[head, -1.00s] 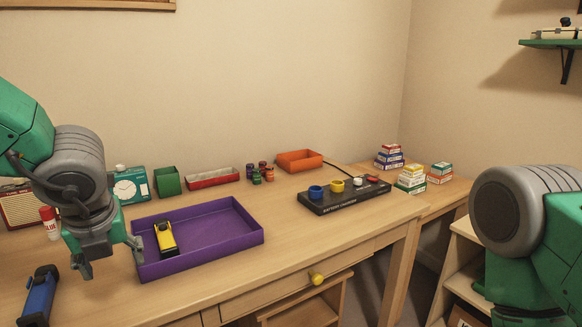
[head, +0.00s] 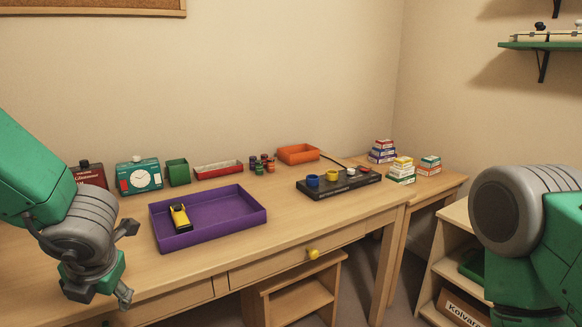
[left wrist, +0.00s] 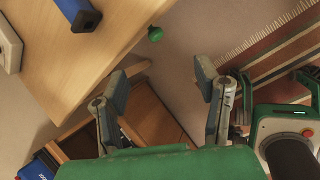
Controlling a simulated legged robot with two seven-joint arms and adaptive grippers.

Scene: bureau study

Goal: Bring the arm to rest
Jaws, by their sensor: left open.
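My left gripper (head: 100,292) hangs low at the left of the head view, at the front edge of the desk (head: 290,228), apart from the purple tray. In the left wrist view its two fingers (left wrist: 160,82) are spread with nothing between them, over the floor beyond the desk edge. My right arm shows at the right edge of the head view, but its gripper is out of view.
A purple tray (head: 253,221) holds a yellow-and-black object (head: 181,217). A black panel with cups (head: 340,185) sits right. A blue object (left wrist: 78,14) lies near the desk edge.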

